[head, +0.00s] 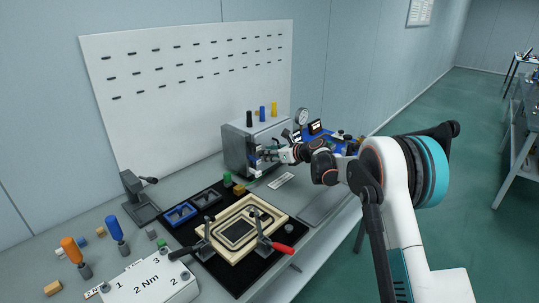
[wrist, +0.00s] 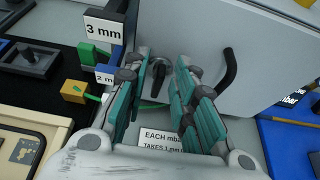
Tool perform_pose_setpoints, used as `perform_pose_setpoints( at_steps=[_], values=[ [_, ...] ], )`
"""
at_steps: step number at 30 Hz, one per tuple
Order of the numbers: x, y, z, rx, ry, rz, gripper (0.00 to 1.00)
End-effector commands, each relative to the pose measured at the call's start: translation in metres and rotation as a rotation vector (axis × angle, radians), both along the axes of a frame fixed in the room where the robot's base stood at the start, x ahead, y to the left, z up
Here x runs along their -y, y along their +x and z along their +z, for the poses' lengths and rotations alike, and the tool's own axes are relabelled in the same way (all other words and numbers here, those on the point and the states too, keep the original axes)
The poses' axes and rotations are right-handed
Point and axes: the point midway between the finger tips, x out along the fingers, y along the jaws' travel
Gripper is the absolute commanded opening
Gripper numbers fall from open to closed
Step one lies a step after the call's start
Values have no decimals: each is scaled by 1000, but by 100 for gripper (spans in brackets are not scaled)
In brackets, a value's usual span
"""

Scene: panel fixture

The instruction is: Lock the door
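A grey metal box (head: 237,146) stands on the bench against the wall panel. Its flat grey door (wrist: 205,35) fills the upper part of the wrist view and appears closed. A black curved handle (wrist: 230,70) is on the door at right. A small dark turn knob (wrist: 158,76) is low on the door, left of the handle. My gripper (wrist: 163,62) is open, with its teal-padded fingers on either side of the knob. I cannot tell whether they touch it. In the head view my gripper (head: 264,155) is at the box's front and hides part of it.
Left of the box are a "3 mm" sign (wrist: 104,30), a green block (wrist: 86,54) and a yellow block (wrist: 74,91). A label card (wrist: 161,138) lies below the door. A blue tray (wrist: 290,140) is at right. A wooden frame (head: 258,207) with clamps is nearer.

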Motion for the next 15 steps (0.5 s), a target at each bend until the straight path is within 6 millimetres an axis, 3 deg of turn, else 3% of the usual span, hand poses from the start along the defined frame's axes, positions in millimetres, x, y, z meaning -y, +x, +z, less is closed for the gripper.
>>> perform_pose_setpoints(
  at_steps=[1,2,15],
  values=[
    [0,0,0,0,0,0,7],
    [0,0,0,0,0,0,0],
    [1,1,0,-24,20,-1,0]
  ],
)
